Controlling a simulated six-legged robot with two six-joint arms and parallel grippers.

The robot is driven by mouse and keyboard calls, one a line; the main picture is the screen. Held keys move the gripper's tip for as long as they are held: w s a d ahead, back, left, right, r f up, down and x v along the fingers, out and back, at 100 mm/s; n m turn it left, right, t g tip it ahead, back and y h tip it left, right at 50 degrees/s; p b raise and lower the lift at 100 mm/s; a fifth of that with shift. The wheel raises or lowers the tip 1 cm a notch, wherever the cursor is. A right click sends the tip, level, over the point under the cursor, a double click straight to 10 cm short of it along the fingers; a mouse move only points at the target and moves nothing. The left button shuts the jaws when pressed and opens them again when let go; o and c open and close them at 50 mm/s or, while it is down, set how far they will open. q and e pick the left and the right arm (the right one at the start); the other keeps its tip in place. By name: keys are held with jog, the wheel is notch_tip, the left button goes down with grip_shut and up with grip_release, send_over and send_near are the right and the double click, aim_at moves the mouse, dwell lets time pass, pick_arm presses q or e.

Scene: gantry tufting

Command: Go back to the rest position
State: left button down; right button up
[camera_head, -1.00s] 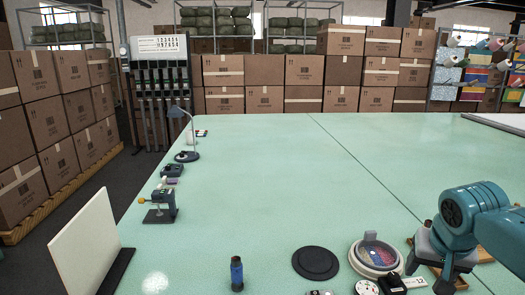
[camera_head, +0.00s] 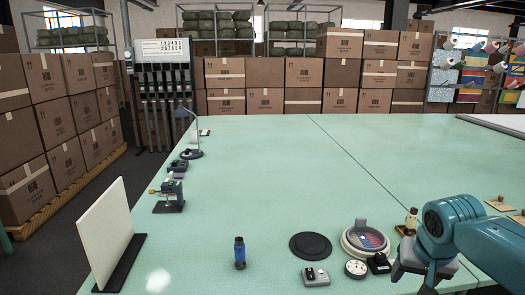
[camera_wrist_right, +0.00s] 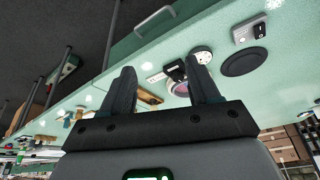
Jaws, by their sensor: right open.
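My right gripper (camera_wrist_right: 163,82) is open in the wrist view. Its two dark fingers stand apart with nothing held between them. Beyond the fingers, small items on the green table show in that view. In the head view my teal right arm comes in from the right, and its dark grey end (camera_head: 422,264) is over the table's near right part. The fingertips are not clear there. My left gripper is in neither view.
The green table (camera_head: 270,180) is mostly clear in its middle. Near its front are a blue spool (camera_head: 239,254), a black disc (camera_head: 310,245) and a round dish (camera_head: 366,239). A white upright panel (camera_head: 106,230) stands at left. Stacked cartons (camera_head: 340,72) are behind.

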jog(key=s+a+f+n+g+y+p, duration=0.15)
jog(key=a+f, duration=0.25)
jog(key=f, duration=0.4)
jog(key=s+a+f+y+p, duration=0.1)
jog(key=s+a+f, duration=0.1)
jog(key=a+f, duration=0.45)
jog(key=s+a+f+n+g+y+p, duration=0.1)
jog(key=a+f+y+p, duration=0.15)
jog(key=f, duration=0.65)
jog(key=s+a+f+p, duration=0.1)
jog(key=s+a+f, duration=0.2)
jog(key=s, duration=0.6)
jog(key=s+a+f+g+p, duration=0.1)
jog(key=s+a+f, duration=0.2)
jog(key=s+f, duration=0.3)
jog(key=s, duration=0.3)
jog(key=shift+s+a+f+m, duration=0.15)
jog(key=shift+s+f+m, duration=0.05)
jog(key=shift+s+m, duration=0.2)
